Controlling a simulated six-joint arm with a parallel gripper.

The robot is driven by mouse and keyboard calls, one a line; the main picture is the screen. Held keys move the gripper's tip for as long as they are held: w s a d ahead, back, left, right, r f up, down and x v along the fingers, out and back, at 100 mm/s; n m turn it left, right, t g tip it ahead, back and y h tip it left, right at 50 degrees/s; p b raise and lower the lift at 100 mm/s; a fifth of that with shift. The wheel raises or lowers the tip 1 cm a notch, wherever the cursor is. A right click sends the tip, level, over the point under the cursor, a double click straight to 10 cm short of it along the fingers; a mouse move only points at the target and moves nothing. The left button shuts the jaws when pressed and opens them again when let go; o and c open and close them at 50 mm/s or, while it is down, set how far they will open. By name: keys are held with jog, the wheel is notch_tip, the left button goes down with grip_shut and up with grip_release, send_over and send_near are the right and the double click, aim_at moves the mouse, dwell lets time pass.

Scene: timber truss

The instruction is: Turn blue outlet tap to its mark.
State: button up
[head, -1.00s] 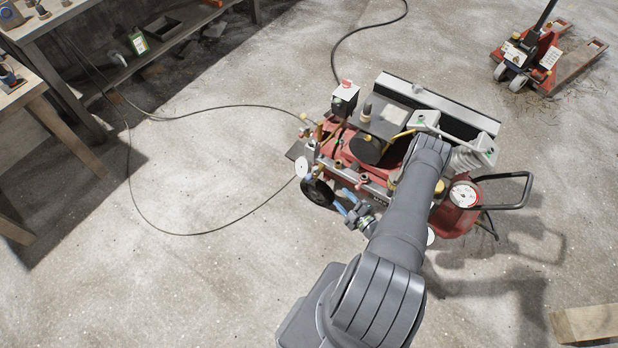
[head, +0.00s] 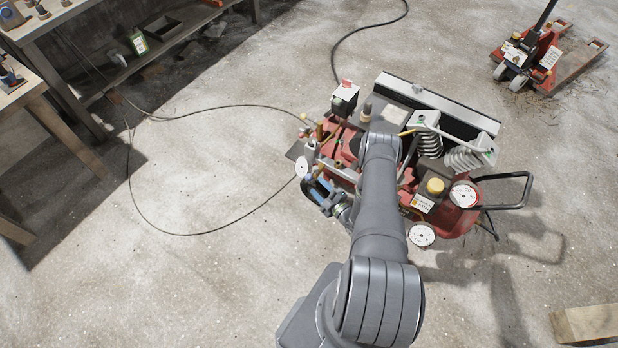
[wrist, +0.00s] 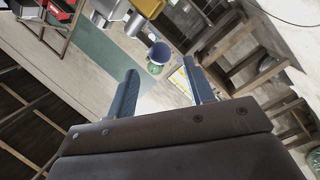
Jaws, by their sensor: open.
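My gripper (head: 319,190) is at the front left of the red compressor (head: 337,153), beside its row of fittings and a white disc (head: 302,167). In the wrist view the two dark fingers (wrist: 162,92) stand wide apart with nothing between their tips. Silver cylindrical fittings (wrist: 107,12) show close by at the top of that view. A round blue-rimmed thing (wrist: 158,54) appears beyond the fingers; I cannot tell whether it is the tap or something in the background. I cannot make out the blue outlet tap or its mark in the head view.
Dials (head: 422,235), a yellow knob (head: 435,186) and finned cylinders (head: 426,134) crowd the machine's right side. A black hose (head: 190,232) loops over the floor at left. A workbench stands upper left, a red pallet truck (head: 540,60) upper right. Open floor lies left of the machine.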

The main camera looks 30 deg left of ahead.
aim_at(309, 177)
jog(key=x, duration=0.6)
jog(key=shift+w+a, duration=0.1)
jog(key=shift+a, duration=0.25)
jog(key=c, duration=0.9)
